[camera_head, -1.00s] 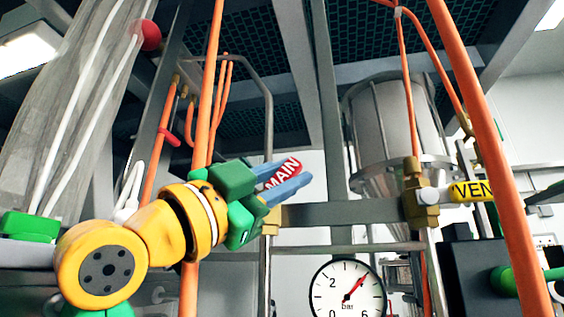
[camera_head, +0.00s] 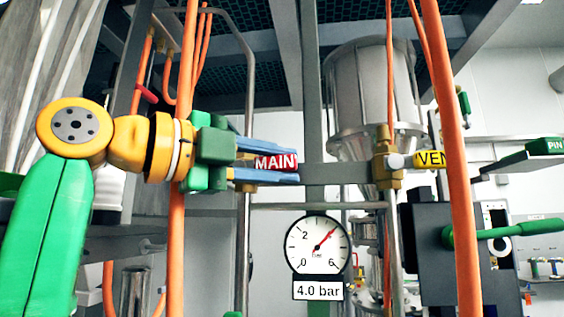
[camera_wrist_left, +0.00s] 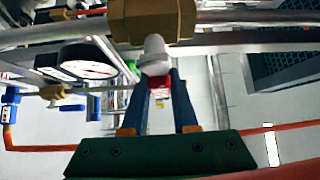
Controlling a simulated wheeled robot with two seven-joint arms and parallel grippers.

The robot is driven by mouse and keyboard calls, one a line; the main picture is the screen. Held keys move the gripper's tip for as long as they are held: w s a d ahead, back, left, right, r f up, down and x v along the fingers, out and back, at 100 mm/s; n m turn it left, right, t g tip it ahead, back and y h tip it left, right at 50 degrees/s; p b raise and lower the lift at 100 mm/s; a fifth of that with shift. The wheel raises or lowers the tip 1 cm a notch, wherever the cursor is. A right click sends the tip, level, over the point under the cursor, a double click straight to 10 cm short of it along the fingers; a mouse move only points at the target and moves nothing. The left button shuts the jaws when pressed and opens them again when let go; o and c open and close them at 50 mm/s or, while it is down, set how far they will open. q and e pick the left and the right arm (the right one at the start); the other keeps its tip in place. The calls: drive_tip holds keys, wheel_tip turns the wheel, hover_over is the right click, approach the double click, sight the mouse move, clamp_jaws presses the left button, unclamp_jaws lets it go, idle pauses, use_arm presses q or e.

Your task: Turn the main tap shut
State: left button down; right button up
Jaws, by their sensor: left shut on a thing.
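The main tap's red handle, marked MAIN (camera_head: 276,162), lies about level in the head view. My left gripper (camera_head: 290,165) comes in from the left with its blue fingers above and below the handle, shut on it. In the left wrist view, the red handle (camera_wrist_left: 160,84) and its pale stem (camera_wrist_left: 155,55) sit between the blue fingers, below a brass tap body (camera_wrist_left: 152,18). In the head view my gripper mostly hides the tap body. The dial gauge (camera_head: 318,244) has its red needle pointing up right, above a 4.0 bar label (camera_head: 318,290). My right gripper is out of view.
A yellow vent handle (camera_head: 430,160) on a brass valve (camera_head: 386,165) stands to the right. Orange pipes run upright behind my gripper (camera_head: 177,250) and at the right (camera_head: 455,180). A dark box with a green lever (camera_head: 495,232) is at the right, below a green PIN handle (camera_head: 545,146).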

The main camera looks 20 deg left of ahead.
use_arm(q)
drive_tip(key=shift+f+g, duration=0.3)
drive_tip(key=shift+f, duration=0.05)
idle(0.3)
drive_tip(key=c, duration=0.7)
unclamp_jaws()
drive_tip(key=shift+s+d, duration=0.1)
drive_tip(key=shift+s+d+r, duration=0.1)
drive_tip(key=shift+r, duration=0.05)
